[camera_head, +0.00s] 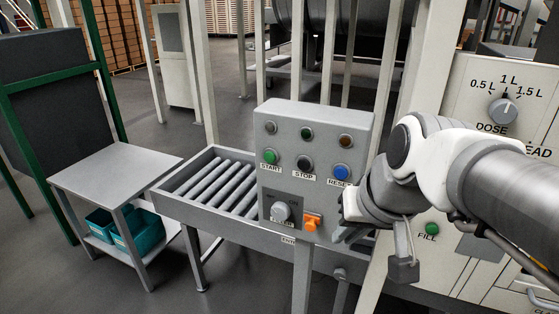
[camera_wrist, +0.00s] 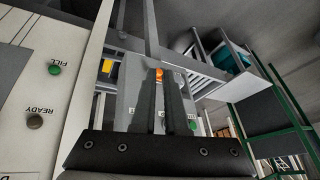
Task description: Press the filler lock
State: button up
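A grey control panel (camera_head: 316,145) carries START, STOP and RESET buttons. Low on it is a grey knob (camera_head: 281,211) on a dark plate whose label is too small to read surely. Beside the knob, to its right, is a small orange part (camera_head: 312,222); I cannot tell which of these is the filler lock. The orange part also shows in the wrist view (camera_wrist: 159,73), in line with the fingertips. My gripper (camera_wrist: 162,76) points toward the panel, its dark fingers a little apart with nothing between them. In the head view it is right of the panel, its tips partly hidden.
A roller conveyor (camera_head: 172,207) runs behind the panel. A side table (camera_head: 117,172) with teal bins (camera_head: 139,232) stands at the left. A cream cabinet with a dose dial (camera_head: 503,110) and green FILL button (camera_head: 432,229) is close by my arm on the right.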

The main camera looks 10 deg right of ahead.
jog(key=w+d+f+m, duration=0.1)
jog(key=w+d, duration=0.1)
jog(key=w, duration=0.1)
jog(key=w+d+f+m+b, duration=0.1)
jog(key=w+d, duration=0.1)
jog(key=w, duration=0.2)
jog(key=w+d+f+m+y+b, duration=0.1)
jog(key=w+d, duration=0.1)
jog(key=w, duration=0.2)
jog(key=shift+w+d+m, duration=0.15)
jog(key=shift+d+m, duration=0.15)
grip_shut()
jog(key=shift+f, duration=0.15)
send_near(310, 222)
jog(key=d+f, duration=0.4)
jog(key=f, duration=0.1)
jog(key=w+a, duration=0.1)
jog(key=w+a+f, duration=0.1)
jog(key=shift+w+a+p, duration=0.25)
jog(key=shift+a+p, duration=0.05)
jog(key=shift+p, duration=0.1)
jog(key=shift+w+a+f, duration=0.15)
jog(key=shift+w+a, duration=0.05)
jog(key=shift+a, duration=0.1)
